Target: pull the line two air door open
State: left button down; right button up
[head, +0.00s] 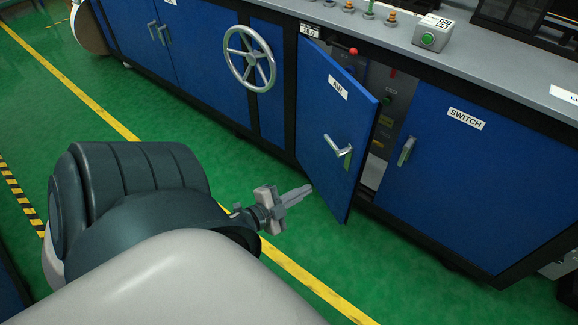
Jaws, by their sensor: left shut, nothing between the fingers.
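The blue air door (326,125), labelled AIR, stands partly open, swung out from the cabinet on its left edge. Its silver handle (337,146) sits near the free edge. Grey fittings and a red knob (352,51) show in the gap behind it. My left gripper (306,189) is shut and empty, its fingertips by the lower part of the door, below and left of the handle. I cannot tell whether they touch the door. My right gripper is not in view.
A closed blue door labelled SWITCH (470,170) is to the right. A silver handwheel (249,58) sticks out on the left. A grey worktop (470,60) with a green button box (431,38) runs above. Green floor with a yellow line (320,290) is clear in front.

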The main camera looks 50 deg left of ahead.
pick_arm(q)
jog(key=s+d+f+n+g+h, duration=0.1)
jog(key=s+d+n+g, duration=0.3)
jog(key=d, duration=0.9)
jog(key=s+d+f+n+g+h, duration=0.1)
jog(key=s+d+n+g, duration=0.3)
jog(key=s+d, duration=0.4)
jog(key=d+h, duration=0.1)
jog(key=d, duration=0.5)
jog(key=shift+s+d+g, duration=0.2)
jog(key=shift+d+g, duration=0.05)
jog(key=shift+g, duration=0.05)
